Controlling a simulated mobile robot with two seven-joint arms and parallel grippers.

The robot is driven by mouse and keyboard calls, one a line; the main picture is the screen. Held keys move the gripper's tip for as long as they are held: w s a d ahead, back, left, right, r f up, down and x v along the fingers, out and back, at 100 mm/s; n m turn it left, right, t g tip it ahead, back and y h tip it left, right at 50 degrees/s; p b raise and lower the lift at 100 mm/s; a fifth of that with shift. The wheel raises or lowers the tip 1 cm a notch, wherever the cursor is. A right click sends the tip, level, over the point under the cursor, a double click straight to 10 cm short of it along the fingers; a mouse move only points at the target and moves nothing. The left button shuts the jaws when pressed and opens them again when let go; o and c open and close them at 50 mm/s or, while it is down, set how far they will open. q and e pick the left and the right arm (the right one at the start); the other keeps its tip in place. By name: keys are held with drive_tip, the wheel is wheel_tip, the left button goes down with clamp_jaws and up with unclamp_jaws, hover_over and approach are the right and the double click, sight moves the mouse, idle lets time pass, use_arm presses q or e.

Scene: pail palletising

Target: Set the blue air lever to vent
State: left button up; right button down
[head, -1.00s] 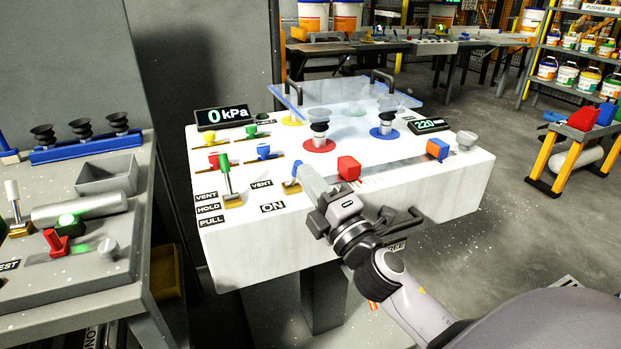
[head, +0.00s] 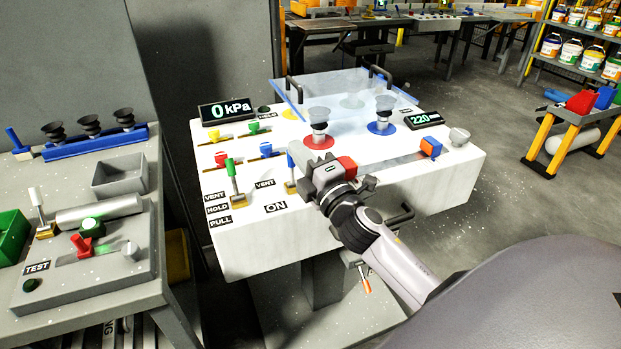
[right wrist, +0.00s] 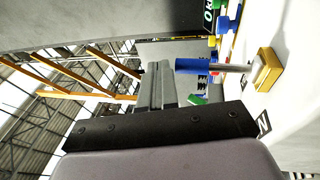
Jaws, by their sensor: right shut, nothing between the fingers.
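The blue air lever (head: 291,161) stands roughly upright on a brass-coloured base on the white console, beside the VENT label (head: 264,184) and the ON label (head: 276,206). My right gripper (head: 306,168) is shut and empty, just to the right of the lever's blue handle. In the right wrist view the blue handle (right wrist: 192,66) and its metal rod show beside the closed fingers (right wrist: 155,84). Whether they touch is unclear. My left gripper is out of view.
A lever with a green handle (head: 231,167) stands to the left by the VENT, HOLD and PULL labels. The red block (head: 346,164) is close behind my right gripper. Suction cups (head: 319,120) and a display reading 0 kPa (head: 227,111) are farther back.

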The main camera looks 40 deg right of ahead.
drive_tip(key=shift+d+x, duration=0.1)
drive_tip(key=shift+x, duration=0.6)
drive_tip(key=shift+d+x, duration=0.15)
drive_tip(key=shift+x, duration=0.6)
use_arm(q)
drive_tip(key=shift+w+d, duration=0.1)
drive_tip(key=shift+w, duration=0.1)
use_arm(e)
drive_tip(key=shift+w+d+f, duration=0.2)
drive_tip(key=shift+w, duration=0.65)
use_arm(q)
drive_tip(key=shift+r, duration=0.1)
